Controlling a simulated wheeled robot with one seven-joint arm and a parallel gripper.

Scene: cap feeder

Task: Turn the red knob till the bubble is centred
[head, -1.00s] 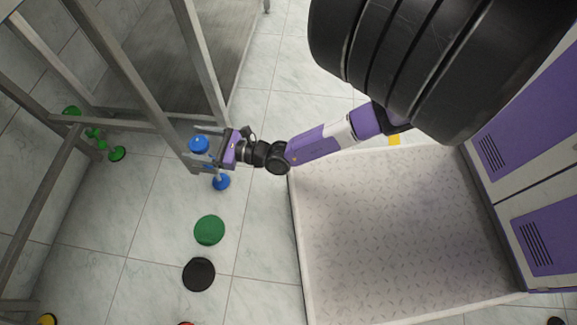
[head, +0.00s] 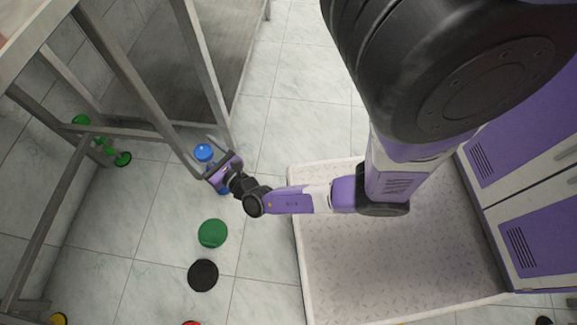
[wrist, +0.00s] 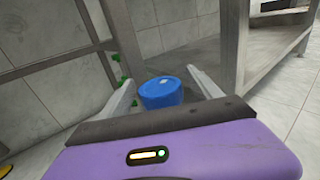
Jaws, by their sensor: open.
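My gripper (head: 208,160) is open, at the foot of a metal frame leg. A blue round knob (head: 203,152) stands by its fingertips, and the wrist view shows this knob (wrist: 161,92) ahead, between the two fingers in the picture. Whether a finger touches it I cannot tell. A sliver of something red (head: 191,323) shows at the bottom edge of the head view, too cut off to identify as the red knob. No bubble or level is visible.
Grey metal frame legs (head: 125,75) stand beside and behind the gripper. Green (head: 212,233) and black (head: 203,275) discs are on the tiled floor nearer the bottom. Green knobs (head: 122,158) are at the left. A yellow piece (head: 58,318) shows at bottom left.

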